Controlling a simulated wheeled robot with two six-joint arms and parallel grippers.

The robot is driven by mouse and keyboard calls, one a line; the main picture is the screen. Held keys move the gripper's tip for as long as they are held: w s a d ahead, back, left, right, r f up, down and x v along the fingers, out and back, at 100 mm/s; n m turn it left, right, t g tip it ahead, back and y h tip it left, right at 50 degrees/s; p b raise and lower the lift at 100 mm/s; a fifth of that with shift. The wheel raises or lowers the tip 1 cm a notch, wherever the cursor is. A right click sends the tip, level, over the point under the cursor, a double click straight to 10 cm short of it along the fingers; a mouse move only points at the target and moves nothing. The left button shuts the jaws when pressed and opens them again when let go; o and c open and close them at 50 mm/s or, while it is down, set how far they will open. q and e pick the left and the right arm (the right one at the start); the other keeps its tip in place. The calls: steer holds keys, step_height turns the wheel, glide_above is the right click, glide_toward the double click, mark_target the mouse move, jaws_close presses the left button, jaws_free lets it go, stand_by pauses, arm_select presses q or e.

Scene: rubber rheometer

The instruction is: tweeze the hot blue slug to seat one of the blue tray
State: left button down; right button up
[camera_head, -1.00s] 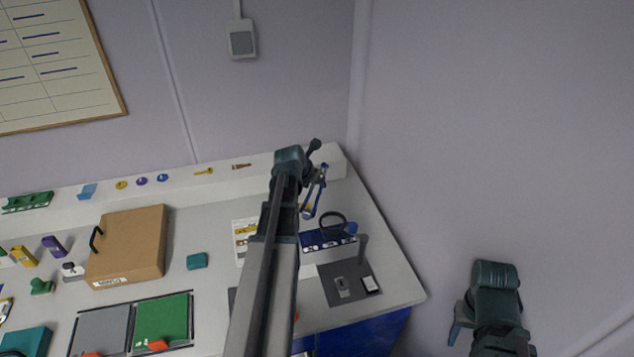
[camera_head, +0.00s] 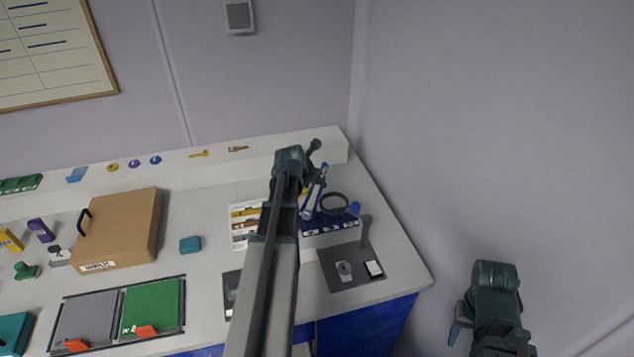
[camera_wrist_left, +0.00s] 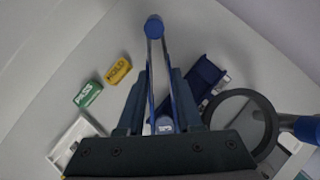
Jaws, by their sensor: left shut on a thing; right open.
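My left gripper (camera_wrist_left: 160,78) is shut on blue-handled tweezers (camera_wrist_left: 154,28), whose legs run between the fingers. In the head view the tweezers (camera_head: 314,190) hang at the tip of my left arm, over the left back part of the blue tray (camera_head: 330,226). The tray also shows in the left wrist view (camera_wrist_left: 207,76), just right of the fingers. A small blue shape with a pale mark lies between the tweezer legs; I cannot tell whether it is the slug. The slug is not clearly seen. My right gripper (camera_head: 468,318) is open and empty, off the bench at lower right.
A black-ringed magnifier (camera_head: 335,204) stands by the tray, close to my left gripper. A dark grey mat (camera_head: 340,284) holds small items. Green PASS (camera_wrist_left: 88,93) and yellow HOLD (camera_wrist_left: 118,71) blocks lie left of the fingers. A brown box (camera_head: 120,230) stands further left.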

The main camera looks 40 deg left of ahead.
arm_select(q)
steer(key=shift+f, duration=0.25)
steer(key=c, duration=1.1)
jaws_free()
steer(key=shift+o, duration=0.2)
step_height(320, 180, up, 10)
steer(key=p, duration=1)
